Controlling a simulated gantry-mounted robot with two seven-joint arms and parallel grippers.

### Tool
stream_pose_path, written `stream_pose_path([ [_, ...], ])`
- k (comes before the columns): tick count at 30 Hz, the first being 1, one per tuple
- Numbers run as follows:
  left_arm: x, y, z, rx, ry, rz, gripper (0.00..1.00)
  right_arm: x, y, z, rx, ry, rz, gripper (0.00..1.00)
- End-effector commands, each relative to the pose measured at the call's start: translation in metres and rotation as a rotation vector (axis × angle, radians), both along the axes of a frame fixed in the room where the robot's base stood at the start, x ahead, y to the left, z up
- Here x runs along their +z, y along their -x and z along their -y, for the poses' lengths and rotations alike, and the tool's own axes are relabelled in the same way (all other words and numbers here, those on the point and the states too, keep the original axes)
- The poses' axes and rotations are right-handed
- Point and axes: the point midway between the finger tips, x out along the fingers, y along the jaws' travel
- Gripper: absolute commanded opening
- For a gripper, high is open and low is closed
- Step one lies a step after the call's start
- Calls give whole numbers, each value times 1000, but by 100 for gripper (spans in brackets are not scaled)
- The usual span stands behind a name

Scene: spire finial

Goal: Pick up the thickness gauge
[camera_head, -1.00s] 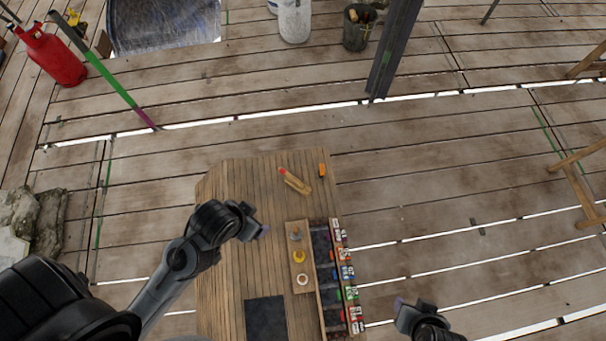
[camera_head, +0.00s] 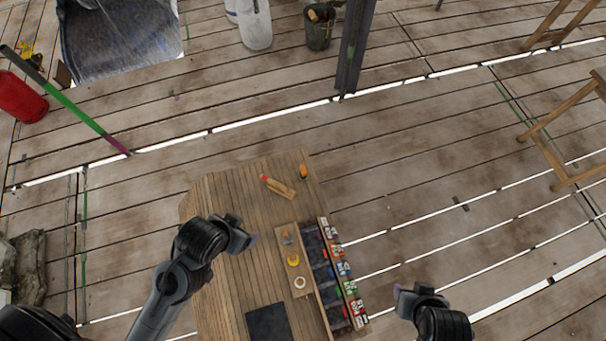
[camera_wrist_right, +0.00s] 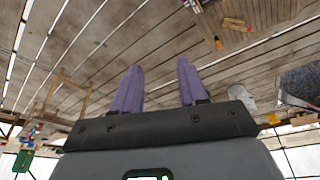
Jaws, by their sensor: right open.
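I cannot single out the thickness gauge for certain. Small candidates lie on the wooden board (camera_head: 303,290): a grey-blue and orange item (camera_head: 287,237), a yellow curved item (camera_head: 293,260) and a pale ring (camera_head: 300,283). A small orange item (camera_head: 303,171) lies at the table's far right corner and also shows in the right wrist view (camera_wrist_right: 217,43). My left gripper (camera_head: 251,241) hangs over the table, left of the board; its jaws are too small to read. My right gripper (camera_head: 399,291) is off the table's right side; its purple fingers (camera_wrist_right: 158,70) are apart and empty.
The wooden table (camera_head: 225,285) holds a dark mat (camera_head: 268,322), a wooden tool with a red tip (camera_head: 279,187) and a compartment rack (camera_head: 333,270) of coloured items along its right edge. A dark post (camera_head: 353,50) and a wooden stand (camera_head: 550,150) rise beyond. The planks right of the table are clear.

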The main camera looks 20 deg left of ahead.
Motion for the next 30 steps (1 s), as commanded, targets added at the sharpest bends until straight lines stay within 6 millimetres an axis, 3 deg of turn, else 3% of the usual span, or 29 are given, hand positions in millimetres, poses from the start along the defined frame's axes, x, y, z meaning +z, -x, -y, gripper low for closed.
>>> stream_pose_path([
  [11, 0, 0, -2, -3, -5, -1, 80, 0, 0, -1, -2, -4, -1, 43],
  [17, 0, 0, -1, 0, -2, -1, 80, 0, 0, -1, -1, -2, 0, 68],
  [30, 0, 0, 2, 6, 8, -1, 80, 2, -5, 0, 60, 18, 30, 68],
])
